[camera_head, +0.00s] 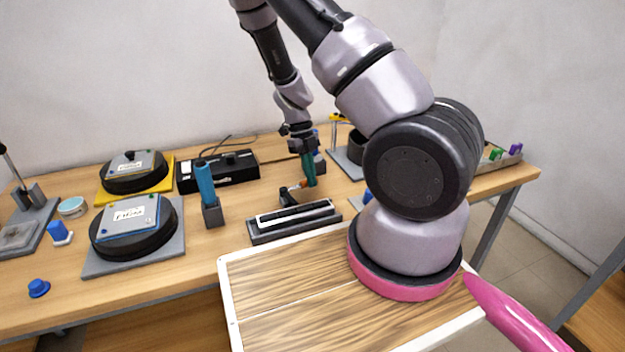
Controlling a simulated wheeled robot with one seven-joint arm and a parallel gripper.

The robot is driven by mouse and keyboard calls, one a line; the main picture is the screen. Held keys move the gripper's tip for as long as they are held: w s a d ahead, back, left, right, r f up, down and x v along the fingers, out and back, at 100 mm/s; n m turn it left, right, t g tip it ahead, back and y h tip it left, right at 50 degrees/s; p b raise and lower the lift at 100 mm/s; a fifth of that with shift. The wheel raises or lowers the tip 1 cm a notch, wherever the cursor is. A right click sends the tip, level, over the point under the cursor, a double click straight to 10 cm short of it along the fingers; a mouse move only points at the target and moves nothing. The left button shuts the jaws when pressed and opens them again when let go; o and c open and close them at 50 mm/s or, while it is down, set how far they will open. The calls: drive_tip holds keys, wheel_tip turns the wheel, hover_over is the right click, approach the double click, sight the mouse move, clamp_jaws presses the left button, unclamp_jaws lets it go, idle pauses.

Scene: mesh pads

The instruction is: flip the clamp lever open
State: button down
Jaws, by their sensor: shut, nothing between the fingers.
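The clamp appears to be the small dark bracket (287,197) behind the black block with a white strip, near the table's middle. A short orange piece (302,184), which looks like the end of its lever, shows beside my fingers. The lever's angle is too small to tell. My gripper (309,183) points down with teal fingers shut and empty, right at the orange piece. I cannot tell whether they touch it.
The black block (294,222) with a white strip lies just in front. A blue-handled tool (205,182) stands upright in a holder to the left. A black box (217,170) is behind it. Round black pads (133,240) sit on plates further left. My arm hides part of the right side.

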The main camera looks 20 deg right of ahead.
drive_tip(key=w+n, duration=0.1)
drive_tip(key=n, duration=0.1)
drive_tip(key=w+a+n+h, duration=0.1)
drive_tip(key=w+n, duration=0.1)
drive_tip(key=shift+w+n+t, duration=0.15)
drive_tip(key=shift+n+t, duration=0.15)
drive_tip(key=shift+w+a+n+t+h, duration=0.4)
drive_tip(key=shift+w+n, duration=0.3)
drive_tip(key=shift+n, duration=0.4)
drive_tip(key=shift+w+a+n+h, duration=0.3)
drive_tip(key=shift+w+a+n, duration=0.3)
drive_tip(key=shift+n, duration=0.6)
